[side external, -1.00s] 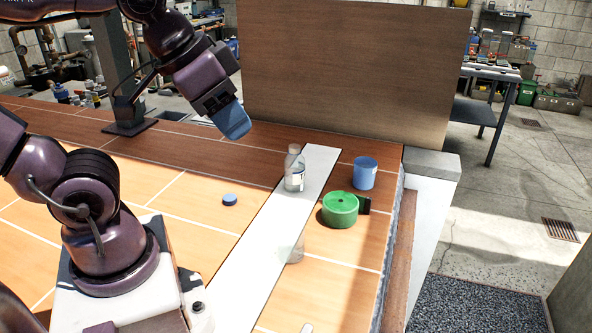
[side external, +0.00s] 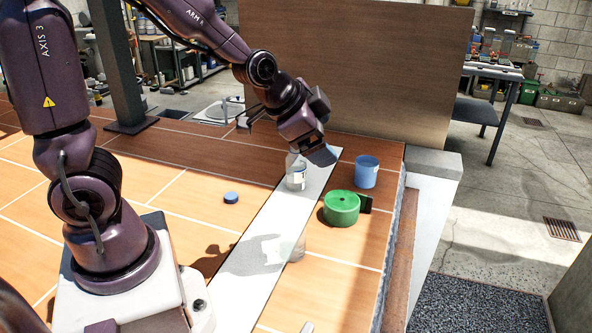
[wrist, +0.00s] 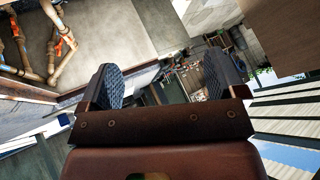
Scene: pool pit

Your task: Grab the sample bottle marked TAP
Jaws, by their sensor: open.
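A clear bottle with a pale label (side external: 296,178) stands upright near the far end of the white strip. A second clear bottle (side external: 297,248) stands at the strip's right edge, nearer the camera. I cannot read a marking on either, so I cannot tell which is TAP. My gripper (side external: 322,156) is beside the top of the far bottle, just right of it in the side view; the depth between them is unclear. In the wrist view its two dark textured fingers (wrist: 163,85) are spread with nothing between them, and neither bottle shows there.
A tall brown panel (side external: 400,80) rises behind the work area.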

